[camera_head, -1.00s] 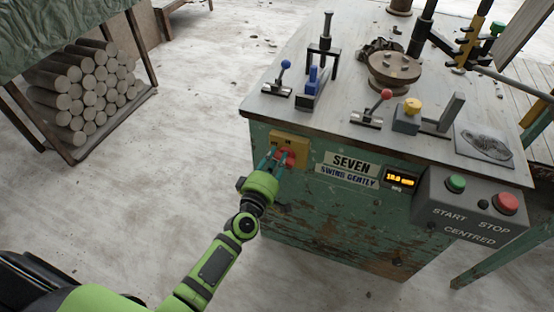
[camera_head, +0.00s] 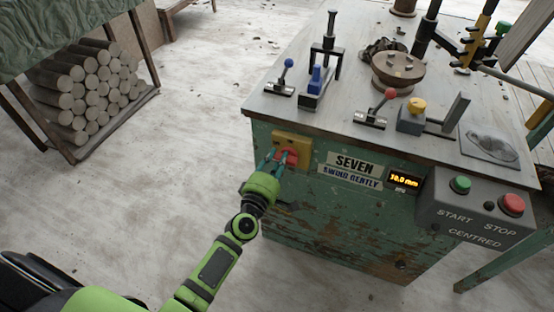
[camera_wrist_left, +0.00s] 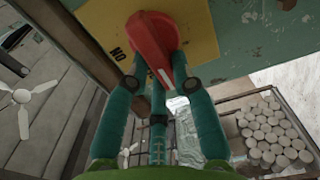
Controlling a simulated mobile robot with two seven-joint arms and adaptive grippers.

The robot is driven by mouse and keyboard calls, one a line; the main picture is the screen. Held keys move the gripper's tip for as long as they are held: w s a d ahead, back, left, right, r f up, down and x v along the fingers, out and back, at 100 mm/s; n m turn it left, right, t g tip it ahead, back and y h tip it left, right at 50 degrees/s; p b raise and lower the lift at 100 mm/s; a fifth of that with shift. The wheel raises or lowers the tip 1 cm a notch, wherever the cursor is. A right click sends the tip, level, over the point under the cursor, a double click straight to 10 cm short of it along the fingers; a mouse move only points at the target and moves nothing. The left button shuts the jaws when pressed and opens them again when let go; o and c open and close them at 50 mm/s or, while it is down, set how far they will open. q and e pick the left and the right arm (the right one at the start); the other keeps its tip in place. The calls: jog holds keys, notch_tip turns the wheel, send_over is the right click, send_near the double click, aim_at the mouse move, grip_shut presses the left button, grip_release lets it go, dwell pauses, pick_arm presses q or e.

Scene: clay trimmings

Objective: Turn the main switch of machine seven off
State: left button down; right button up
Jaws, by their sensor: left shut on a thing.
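The main switch is a red handle (camera_head: 290,157) on a yellow plate (camera_head: 304,143), on the green front of machine seven (camera_head: 330,215). The sign SEVEN (camera_head: 356,164) is right of it. My left gripper (camera_head: 281,158) is shut on the red handle, its fingers on either side. In the left wrist view the handle (camera_wrist_left: 152,40) lies between my left fingertips (camera_wrist_left: 162,82), over the yellow plate (camera_wrist_left: 202,22). Its white mark is near the fingertips. A label there appears upside down, apparently ON. My right gripper is not in view.
A grey box with a green START button (camera_head: 460,185) and a red STOP button (camera_head: 512,204) is at the right. Levers and a round wooden turntable (camera_head: 397,70) stand on the machine top. A rack of clay logs (camera_head: 85,95) is at the left.

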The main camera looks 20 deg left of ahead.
pick_arm(q)
jog(key=c, duration=1)
grip_release()
jog(key=shift+c, duration=0.2)
jog(key=s, duration=1.2)
jog(key=shift+a, duration=0.25)
